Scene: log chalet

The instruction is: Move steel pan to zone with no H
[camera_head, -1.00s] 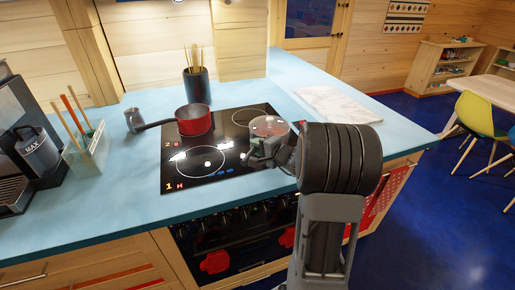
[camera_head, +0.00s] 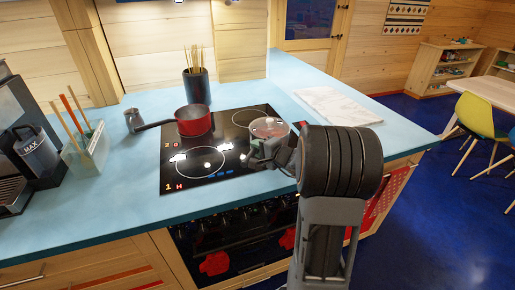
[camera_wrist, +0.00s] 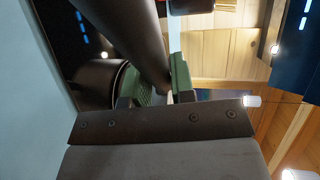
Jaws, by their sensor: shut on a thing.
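The steel pan (camera_head: 268,124) stands on the right side of the black glass cooktop (camera_head: 216,178), partly hidden by my gripper and arm. My gripper (camera_head: 262,158) is at its near side, shut on its handle. In the wrist view the dark handle (camera_wrist: 140,40) runs between the green-padded fingers (camera_wrist: 160,88). The front left zone (camera_head: 201,161) is empty, and a red H (camera_head: 180,187) shows beside the digit 1. Beside the digit 2 behind it a red 0 (camera_head: 177,145) shows. Displays for the right zones cannot be made out.
A dark utensil pot (camera_head: 196,87) stands behind. A marble board (camera_head: 338,105) lies right. A coffee machine (camera_head: 15,150) stands far left.

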